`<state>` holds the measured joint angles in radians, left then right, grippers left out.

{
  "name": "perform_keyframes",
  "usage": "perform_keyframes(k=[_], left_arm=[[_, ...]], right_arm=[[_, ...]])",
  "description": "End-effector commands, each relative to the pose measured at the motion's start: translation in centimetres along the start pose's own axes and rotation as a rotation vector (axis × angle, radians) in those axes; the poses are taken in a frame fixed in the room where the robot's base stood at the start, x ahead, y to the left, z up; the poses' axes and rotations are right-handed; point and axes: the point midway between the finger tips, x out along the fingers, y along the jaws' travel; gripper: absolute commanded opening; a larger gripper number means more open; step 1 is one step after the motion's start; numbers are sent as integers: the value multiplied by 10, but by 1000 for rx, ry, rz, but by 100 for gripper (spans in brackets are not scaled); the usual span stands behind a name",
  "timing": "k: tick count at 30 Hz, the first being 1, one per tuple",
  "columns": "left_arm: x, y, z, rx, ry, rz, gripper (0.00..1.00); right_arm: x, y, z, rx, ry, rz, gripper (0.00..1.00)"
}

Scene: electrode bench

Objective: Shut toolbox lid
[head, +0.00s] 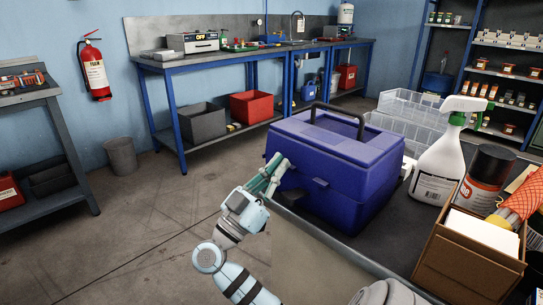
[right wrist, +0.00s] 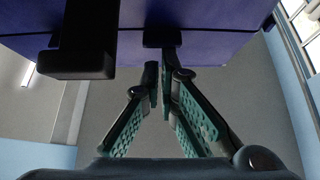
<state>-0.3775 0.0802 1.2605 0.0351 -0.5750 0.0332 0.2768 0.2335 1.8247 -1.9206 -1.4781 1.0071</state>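The blue-purple toolbox (head: 340,185) stands on the dark bench at the centre right of the head view. Its lid (head: 325,138) lies down over the body with only a thin seam visible, and its black handle (head: 335,113) stands up on top. My right gripper (head: 275,172) is at the toolbox's left side, its fingertips close against it; I cannot tell if they touch. In the right wrist view, its green fingers (right wrist: 160,78) converge with tips together and nothing visible between them, below the toolbox's blue side (right wrist: 215,45). My left gripper is not in view.
A white spray bottle (head: 438,160), clear bins (head: 405,115), a dark can (head: 485,180) and a cardboard box (head: 470,255) crowd the bench right of the toolbox. Open floor (head: 130,220) lies to the left. A blue workbench (head: 250,55) stands at the back wall.

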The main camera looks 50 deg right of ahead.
Motion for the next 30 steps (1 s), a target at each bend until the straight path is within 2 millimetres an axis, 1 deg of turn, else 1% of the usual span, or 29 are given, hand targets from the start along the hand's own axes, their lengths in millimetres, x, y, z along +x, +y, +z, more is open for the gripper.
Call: perform_keyframes(k=[1, 11, 14, 17, 24, 27, 30], left_arm=[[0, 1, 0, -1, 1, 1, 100], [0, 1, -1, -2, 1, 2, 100], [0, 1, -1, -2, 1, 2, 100], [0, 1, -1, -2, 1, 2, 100], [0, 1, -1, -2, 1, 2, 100], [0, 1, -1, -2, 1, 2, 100], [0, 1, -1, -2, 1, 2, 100]], right_arm=[[-2, 0, 4, -5, -8, -3, 0], [-2, 0, 4, -6, -10, -4, 0], [0, -1, 1, -5, -10, -4, 0], [9, 0, -13, 1, -8, -2, 0], [41, 1, -67, 6, 0, 1, 0], [49, 1, -81, 3, 1, 0, 0], [52, 1, -87, 2, 2, 0, 0]])
